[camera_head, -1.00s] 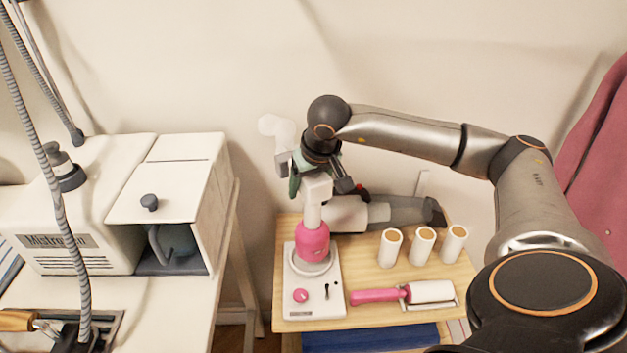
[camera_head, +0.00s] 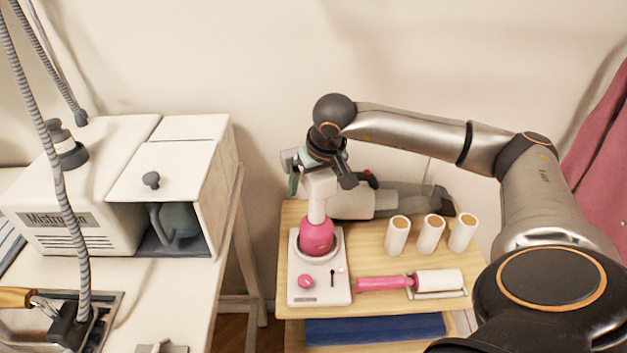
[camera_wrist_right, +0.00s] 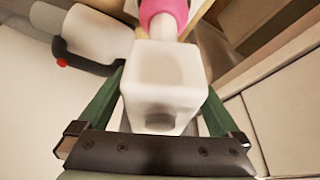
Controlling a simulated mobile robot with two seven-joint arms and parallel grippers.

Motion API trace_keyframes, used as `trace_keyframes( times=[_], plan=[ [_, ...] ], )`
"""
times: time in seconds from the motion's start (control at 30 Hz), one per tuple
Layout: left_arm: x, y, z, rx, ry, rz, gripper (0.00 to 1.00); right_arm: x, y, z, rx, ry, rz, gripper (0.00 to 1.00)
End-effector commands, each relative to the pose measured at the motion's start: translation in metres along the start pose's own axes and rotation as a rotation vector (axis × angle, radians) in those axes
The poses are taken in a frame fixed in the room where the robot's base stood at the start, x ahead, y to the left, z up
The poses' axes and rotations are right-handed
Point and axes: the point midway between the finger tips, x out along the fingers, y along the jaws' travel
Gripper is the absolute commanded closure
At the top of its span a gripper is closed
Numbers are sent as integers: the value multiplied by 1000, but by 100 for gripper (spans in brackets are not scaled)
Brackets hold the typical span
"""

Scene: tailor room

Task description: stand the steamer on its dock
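The steamer has a white head (camera_head: 319,184), a white neck and a pink round lower part (camera_head: 317,236). It stands upright with the pink part inside the grey ring of the white dock (camera_head: 304,290), which lies on the wooden cart top. Whether it is fully seated I cannot tell. My right gripper (camera_wrist_right: 163,95) has its green fingers on both sides of the white head, seemingly shut on it. The gripper hides part of the head in the head view. My left gripper is not in view.
A white-and-grey device (camera_head: 352,204) lies close behind the steamer. Three white rolls (camera_head: 430,236) and a pink-handled lint roller (camera_head: 411,283) are right of the dock. A white machine (camera_head: 80,228) stands on the left table, across a gap.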

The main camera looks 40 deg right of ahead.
Motion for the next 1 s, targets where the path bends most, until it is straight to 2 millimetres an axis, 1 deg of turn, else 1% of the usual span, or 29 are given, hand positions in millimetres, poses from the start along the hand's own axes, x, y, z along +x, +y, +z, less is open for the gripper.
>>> trace_keyframes(
  times=[0.23,0.37,0.47,0.7,0.8,0.9,1.0],
  plan=[
    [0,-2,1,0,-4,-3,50,-2,0,-1,0,0,0,0],
    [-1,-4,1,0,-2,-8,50,-12,0,-2,0,3,-1,0],
    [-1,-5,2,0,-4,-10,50,-30,0,-2,0,5,-1,0],
    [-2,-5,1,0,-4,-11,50,-84,0,-2,-1,5,-1,0],
    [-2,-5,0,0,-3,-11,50,-101,0,-2,-1,4,-1,0],
    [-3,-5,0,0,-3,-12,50,-113,0,-2,0,2,0,0],
    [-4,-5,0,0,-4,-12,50,-120,0,-1,0,1,-1,0]
  ],
)
